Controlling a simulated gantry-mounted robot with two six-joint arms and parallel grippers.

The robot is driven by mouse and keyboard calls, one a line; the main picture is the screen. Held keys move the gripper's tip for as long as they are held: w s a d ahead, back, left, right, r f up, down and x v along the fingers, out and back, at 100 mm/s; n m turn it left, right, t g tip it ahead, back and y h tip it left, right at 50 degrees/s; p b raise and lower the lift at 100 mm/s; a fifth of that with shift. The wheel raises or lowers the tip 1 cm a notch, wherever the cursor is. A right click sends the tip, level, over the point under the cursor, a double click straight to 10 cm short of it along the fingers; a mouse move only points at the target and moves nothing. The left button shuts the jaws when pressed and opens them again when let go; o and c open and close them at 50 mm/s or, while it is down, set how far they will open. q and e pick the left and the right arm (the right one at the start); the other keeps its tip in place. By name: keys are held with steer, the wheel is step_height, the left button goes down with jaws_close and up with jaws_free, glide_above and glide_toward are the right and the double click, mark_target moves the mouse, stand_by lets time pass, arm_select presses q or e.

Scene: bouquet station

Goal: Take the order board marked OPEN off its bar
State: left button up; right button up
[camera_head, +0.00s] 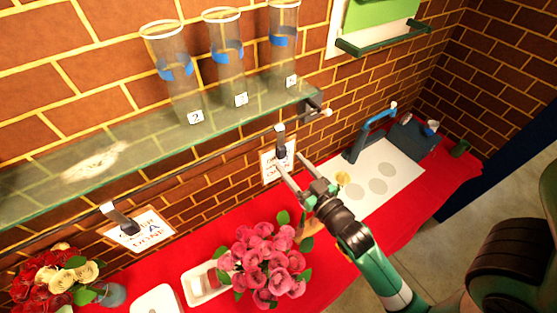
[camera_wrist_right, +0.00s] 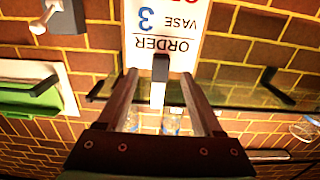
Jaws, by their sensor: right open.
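The nearer order board (camera_head: 268,167) is a small white card hanging from a dark clip (camera_head: 280,141) on the bar under the glass shelf. In the right wrist view, this board (camera_wrist_right: 185,25) appears upside down and reads ORDER, VASE and a blue 3; its red word is cut off at the top edge. My right gripper (camera_head: 288,161) is open and empty, its fingers just in front of the board. In the wrist view, the dark clip (camera_wrist_right: 161,68) lies between the fingertips; I cannot tell if they touch. A second board (camera_head: 150,229), reading DONE, hangs farther left. My left gripper is out of view.
Glass vases (camera_head: 228,62) with blue bands stand on the glass shelf (camera_head: 130,150). Pink flowers (camera_head: 262,262) and a white tray (camera_head: 203,287) are on the red table below. A white mat (camera_head: 385,172) with grey discs lies right of my gripper.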

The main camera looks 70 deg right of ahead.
mark_target(283, 155)
steer(key=x, duration=0.4)
steer(key=shift+p, duration=0.3)
steer(key=shift+a, duration=0.1)
jaws_close()
steer(key=shift+r, duration=0.1)
stand_by(0.8)
